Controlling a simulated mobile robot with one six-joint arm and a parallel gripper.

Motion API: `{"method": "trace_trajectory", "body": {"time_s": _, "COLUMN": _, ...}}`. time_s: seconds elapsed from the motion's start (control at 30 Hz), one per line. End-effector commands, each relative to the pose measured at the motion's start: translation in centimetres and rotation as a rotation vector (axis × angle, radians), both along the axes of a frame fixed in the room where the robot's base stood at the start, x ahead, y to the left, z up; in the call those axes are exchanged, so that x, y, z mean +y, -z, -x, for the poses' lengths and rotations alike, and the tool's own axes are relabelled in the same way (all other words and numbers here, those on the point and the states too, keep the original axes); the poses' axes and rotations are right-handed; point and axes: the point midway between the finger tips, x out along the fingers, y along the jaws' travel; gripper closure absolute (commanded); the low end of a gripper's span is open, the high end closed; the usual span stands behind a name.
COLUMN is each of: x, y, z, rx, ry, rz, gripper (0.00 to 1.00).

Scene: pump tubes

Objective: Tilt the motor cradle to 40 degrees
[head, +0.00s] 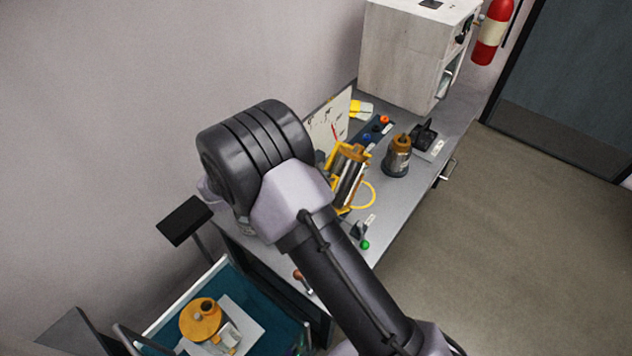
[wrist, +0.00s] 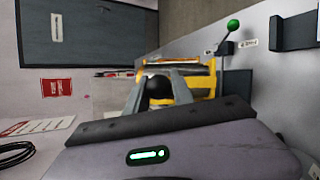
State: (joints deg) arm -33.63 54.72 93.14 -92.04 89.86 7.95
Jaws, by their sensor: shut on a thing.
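The motor cradle (head: 346,160) is a yellow frame holding a silver cylindrical motor (head: 349,182), tilted on the grey bench. A yellow loop (head: 373,196) stands out on its right side. In the wrist view, the yellow frame (wrist: 205,82) lies right in front of my gripper (wrist: 158,72). My arm hides the gripper in the head view. The exact tilt angle cannot be read.
A green-tipped lever (head: 364,244) stands in front of the cradle; it also shows in the wrist view (wrist: 233,25). A copper-topped motor (head: 398,158) and a black device (head: 425,136) stand to the right. A large cabinet (head: 405,55) fills the bench's far end.

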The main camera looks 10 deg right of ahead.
Motion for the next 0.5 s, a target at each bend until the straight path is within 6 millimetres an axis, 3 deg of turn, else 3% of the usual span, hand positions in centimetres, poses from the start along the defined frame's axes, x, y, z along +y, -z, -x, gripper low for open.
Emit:
{"method": "trace_trajectory", "body": {"time_s": 0.37, "x": -0.04, "y": -0.07, "z": -0.06, "rx": -0.001, "ry": 0.0, "rz": 0.0, "gripper": 1.0}}
{"method": "trace_trajectory", "body": {"time_s": 0.4, "x": -0.03, "y": -0.06, "z": -0.06, "rx": -0.001, "ry": 0.0, "rz": 0.0, "gripper": 0.64}}
{"method": "trace_trajectory", "body": {"time_s": 0.47, "x": -0.03, "y": -0.05, "z": -0.05, "rx": -0.001, "ry": 0.0, "rz": 0.0, "gripper": 0.52}}
{"method": "trace_trajectory", "body": {"time_s": 0.5, "x": -0.03, "y": -0.05, "z": -0.05, "rx": -0.001, "ry": 0.0, "rz": 0.0, "gripper": 0.51}}
